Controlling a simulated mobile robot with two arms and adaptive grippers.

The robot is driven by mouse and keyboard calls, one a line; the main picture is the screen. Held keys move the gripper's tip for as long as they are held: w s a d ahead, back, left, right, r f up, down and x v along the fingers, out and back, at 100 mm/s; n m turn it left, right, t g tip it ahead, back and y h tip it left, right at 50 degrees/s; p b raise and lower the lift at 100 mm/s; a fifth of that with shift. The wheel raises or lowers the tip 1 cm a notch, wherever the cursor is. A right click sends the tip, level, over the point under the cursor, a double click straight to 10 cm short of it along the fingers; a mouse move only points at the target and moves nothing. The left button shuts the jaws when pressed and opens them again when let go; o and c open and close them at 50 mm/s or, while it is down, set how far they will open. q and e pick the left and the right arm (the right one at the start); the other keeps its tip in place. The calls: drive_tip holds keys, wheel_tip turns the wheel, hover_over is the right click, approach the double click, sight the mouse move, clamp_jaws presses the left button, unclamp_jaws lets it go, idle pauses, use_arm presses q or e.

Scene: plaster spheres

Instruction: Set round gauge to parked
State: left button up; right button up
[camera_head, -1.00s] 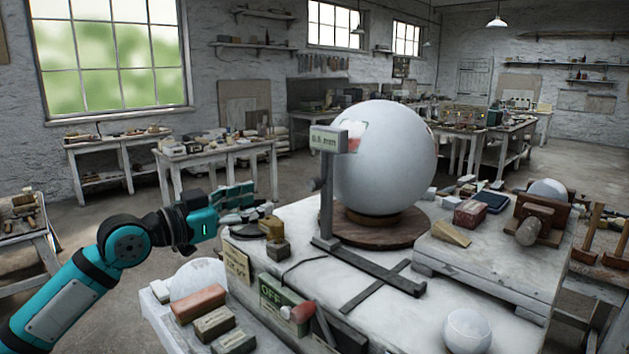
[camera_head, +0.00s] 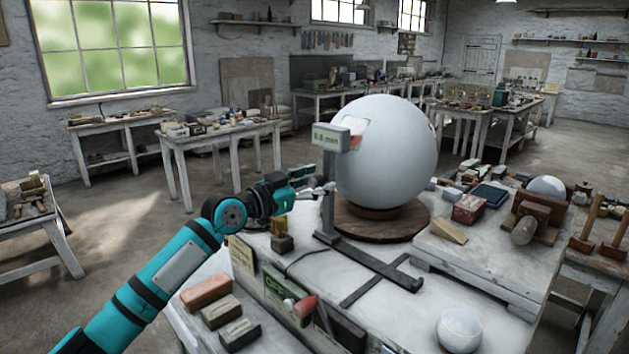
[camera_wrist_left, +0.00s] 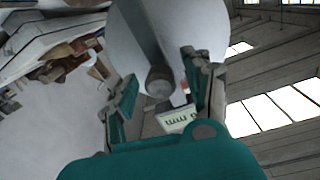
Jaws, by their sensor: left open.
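The round gauge is an upright grey post (camera_head: 328,205) on a flat base beside a big white sphere (camera_head: 387,150). Its box display (camera_head: 330,138) at the top reads what looks like 0.0 mm. My left gripper (camera_head: 322,190) is open, at the left side of the post about halfway up. In the left wrist view, a round dark knob (camera_wrist_left: 159,82) on the post sits between the open fingers (camera_wrist_left: 158,72). I cannot tell whether they touch it. The display (camera_wrist_left: 180,121) shows near the palm. My right gripper is out of view.
The sphere rests on a round brown turntable (camera_head: 350,226) on a white bench (camera_head: 385,325). A green panel (camera_head: 277,290) with a red-knobbed lever (camera_head: 304,306) is at the bench front. Bricks (camera_head: 206,291) and a small sphere (camera_head: 463,330) lie nearby.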

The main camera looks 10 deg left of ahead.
use_arm(q)
clamp_jaws()
idle(0.5)
